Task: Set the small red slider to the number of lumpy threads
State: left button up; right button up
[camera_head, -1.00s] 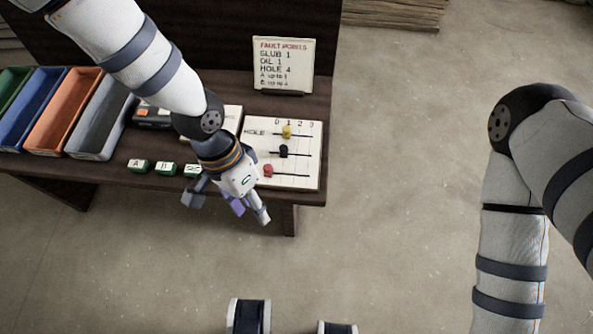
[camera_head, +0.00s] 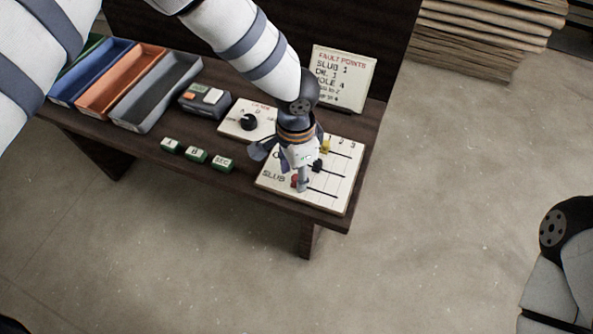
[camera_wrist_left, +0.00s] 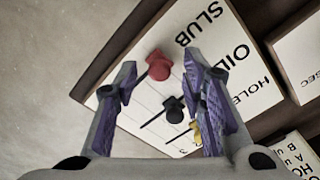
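The small red slider (camera_head: 295,181) sits at the left end of the SLUB track on the white slider board (camera_head: 334,202). It also shows in the left wrist view (camera_wrist_left: 158,65), between my fingertips in the picture. My left gripper (camera_head: 281,170) is open over the board, with one finger close to the red slider; contact cannot be told. A black slider (camera_wrist_left: 174,109) and a yellow slider (camera_head: 325,146) are on the OIL and HOLE tracks. My right gripper is out of view.
A white dial panel (camera_head: 233,119) with a black knob is left of the board. Green buttons (camera_head: 196,155) line the table's front edge. Green, blue, orange and grey trays (camera_head: 157,92) stand further left. Open floor lies in front of the table.

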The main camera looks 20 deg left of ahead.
aim_at(322, 192)
pick_arm(q)
grip_shut()
jog(key=d, duration=0.6)
jog(key=shift+p, duration=0.3)
grip_release()
jog(key=shift+r, duration=0.1)
notch_tip(322, 192, up, 12)
